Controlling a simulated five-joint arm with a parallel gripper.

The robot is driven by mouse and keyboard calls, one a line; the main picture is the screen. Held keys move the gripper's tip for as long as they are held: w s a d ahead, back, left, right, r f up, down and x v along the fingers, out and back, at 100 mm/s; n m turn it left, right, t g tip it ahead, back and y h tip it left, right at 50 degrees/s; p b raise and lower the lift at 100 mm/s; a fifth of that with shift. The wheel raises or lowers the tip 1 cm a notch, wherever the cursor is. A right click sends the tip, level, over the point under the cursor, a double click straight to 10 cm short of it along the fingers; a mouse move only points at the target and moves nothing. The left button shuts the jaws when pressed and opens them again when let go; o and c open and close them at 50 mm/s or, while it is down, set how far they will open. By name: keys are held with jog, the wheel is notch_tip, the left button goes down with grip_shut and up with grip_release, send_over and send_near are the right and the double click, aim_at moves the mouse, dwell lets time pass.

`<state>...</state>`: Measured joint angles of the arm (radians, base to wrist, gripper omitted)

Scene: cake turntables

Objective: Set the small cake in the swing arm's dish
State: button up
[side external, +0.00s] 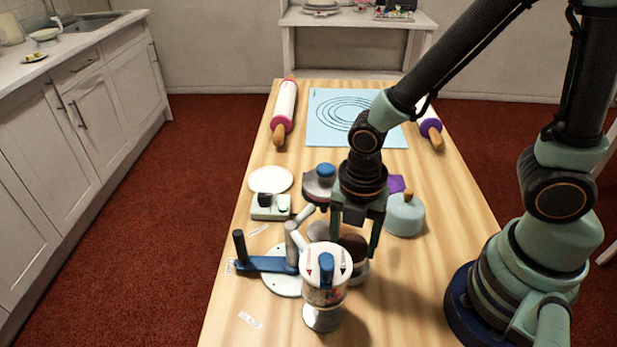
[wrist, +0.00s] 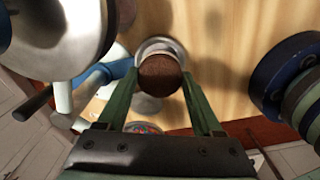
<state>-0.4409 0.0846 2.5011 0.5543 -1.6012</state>
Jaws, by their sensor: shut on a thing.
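The small cake (side external: 353,244) is dark brown and round. My gripper (side external: 354,238) is shut on it, with one green finger on each side. The wrist view shows the cake (wrist: 161,76) between the fingertips (wrist: 162,82). A pale round dish rim (wrist: 153,44) shows just past the cake there, and a pale rim (side external: 363,271) shows below it in the side view. I cannot tell whether the cake touches this dish. The blue swing arm (side external: 262,263) with upright posts stands over a white round base (side external: 281,285), left of my gripper. Its right part is hidden.
A switch box (side external: 270,207), white disc (side external: 270,180) and rolling pins (side external: 284,108) lie farther back.

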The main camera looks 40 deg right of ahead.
aim_at(353, 244)
jog(key=shift+f, duration=1.35)
jog(key=shift+f, duration=0.15)
jog(key=o, duration=1.3)
notch_tip(353, 244, up, 12)
jog(key=w+d+r+m+t, duration=0.2)
jog(key=d+r+m, duration=0.3)
jog(key=m, duration=0.6)
jog(key=w+d+r+m+t, duration=0.2)
jog(key=d+r+m, duration=0.3)
jog(key=m, duration=0.7)
jog(key=shift+w+d+t, duration=0.25)
jog(key=shift+d+t, duration=0.4)
jog(key=shift+t, duration=0.15)
